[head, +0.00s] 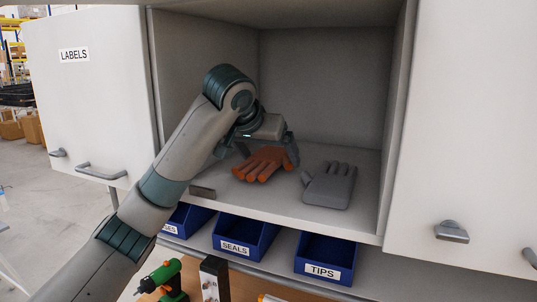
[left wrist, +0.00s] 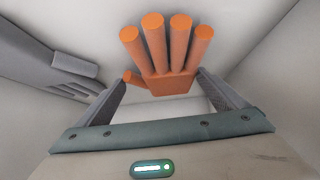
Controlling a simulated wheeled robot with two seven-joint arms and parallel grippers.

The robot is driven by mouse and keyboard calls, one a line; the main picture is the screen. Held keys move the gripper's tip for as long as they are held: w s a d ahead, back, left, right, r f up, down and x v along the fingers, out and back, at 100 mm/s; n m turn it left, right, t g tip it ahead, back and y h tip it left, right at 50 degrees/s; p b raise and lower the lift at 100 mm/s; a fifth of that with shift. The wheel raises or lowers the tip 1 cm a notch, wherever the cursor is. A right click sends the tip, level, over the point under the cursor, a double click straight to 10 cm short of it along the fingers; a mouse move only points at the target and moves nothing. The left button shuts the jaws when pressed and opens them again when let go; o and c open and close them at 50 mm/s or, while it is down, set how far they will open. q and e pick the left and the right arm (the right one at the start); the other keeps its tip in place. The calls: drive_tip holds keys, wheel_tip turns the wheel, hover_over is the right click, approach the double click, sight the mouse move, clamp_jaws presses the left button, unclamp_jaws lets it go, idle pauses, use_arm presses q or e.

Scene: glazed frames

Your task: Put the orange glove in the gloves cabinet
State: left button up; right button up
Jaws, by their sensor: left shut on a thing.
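The orange glove (head: 263,162) is inside the open cabinet, low over its floor. My left gripper (head: 268,150) reaches into the cabinet and is shut on the glove. In the left wrist view the glove (left wrist: 165,55) sits between the two fingers (left wrist: 165,88), its fingers pointing away from the gripper. A grey glove (head: 330,187) lies on the cabinet floor (head: 352,217) just right of the orange one; a grey shape at the left of the wrist view (left wrist: 50,70) looks like it. I cannot tell whether the orange glove touches the floor. My right gripper is not in view.
A closed door marked LABELS (head: 90,100) is at the left, and a white door (head: 470,130) at the right. Blue bins marked SEALS (head: 250,236) and TIPS (head: 325,258) stand below the cabinet. A green drill (head: 166,280) is at the bottom.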

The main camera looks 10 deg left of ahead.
use_arm(q)
drive_tip(key=shift+f, duration=0.35)
drive_tip(key=o, duration=0.8)
drive_tip(key=shift+r, duration=0.1)
drive_tip(key=shift+s+r+b, duration=0.25)
drive_tip(key=shift+s+b, duration=0.1)
drive_tip(key=shift+b, duration=0.15)
drive_tip(key=b+v, duration=0.3)
drive_tip(key=v, duration=0.6)
drive_tip(key=shift+a, duration=0.1)
drive_tip(key=shift+b+v, duration=0.3)
drive_tip(key=shift+v, duration=0.75)
